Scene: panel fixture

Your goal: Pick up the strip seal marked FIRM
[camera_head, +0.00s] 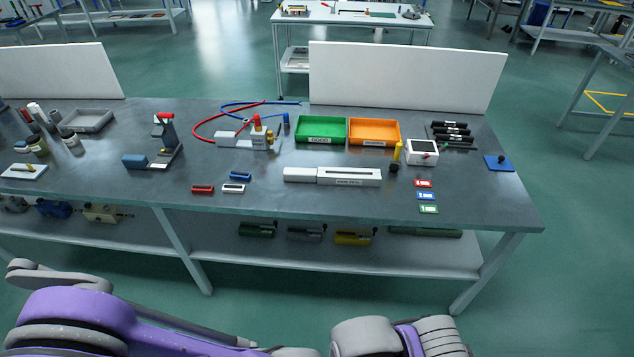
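Three short bars that look like strip seals lie on the grey workbench (270,205), left of its middle. One is red (202,189), one is white (233,188) and one is blue (240,176), a little behind the white one. They lie flat and apart from each other. Any marking on them is too small to read, so I cannot tell which is marked FIRM. Purple and grey parts of my own arms show along the bottom edge, in front of the bench. Neither gripper can be made out.
A long white fixture (302,175) lies right of the bars. Behind stand a green tray (320,142), an orange tray (374,145) and a white panel (405,78). A red-handled tool (165,133) stands left. Small red, blue and green cards lie right. Bench surface around the bars is clear.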

